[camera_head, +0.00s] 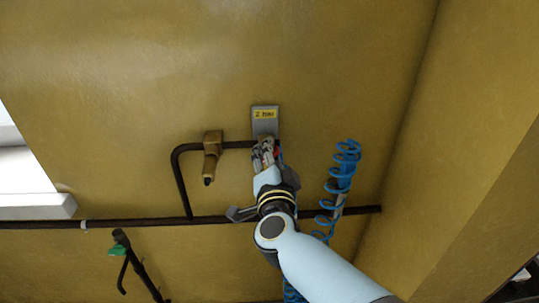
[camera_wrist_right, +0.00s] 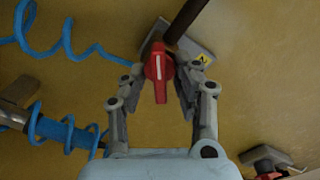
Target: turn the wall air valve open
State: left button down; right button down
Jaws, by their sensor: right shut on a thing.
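The wall air valve has a red handle (camera_wrist_right: 158,70) with a white line, which runs nearly upright in the right wrist view. It sits at the end of a dark pipe, in front of a grey plate (camera_head: 264,125) with a yellow "2 bar" label. The fingers hide most of the valve in the head view. My left gripper is not in view.
A brass-coloured fitting (camera_head: 212,153) is on the pipe left of the valve. A long dark pipe (camera_head: 140,222) runs along the wall below. A blue coiled hose (camera_head: 343,170) hangs to the right. A green-handled part (camera_head: 117,251) is at lower left. A side wall stands at right.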

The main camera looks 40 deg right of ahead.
jog(key=m, duration=0.3)
jog(key=shift+f+m+b, duration=0.2)
jog(key=shift+m+b, duration=0.1)
jog(key=shift+b, duration=0.1)
jog(key=shift+m+b, duration=0.45)
jog(key=shift+m, duration=1.25)
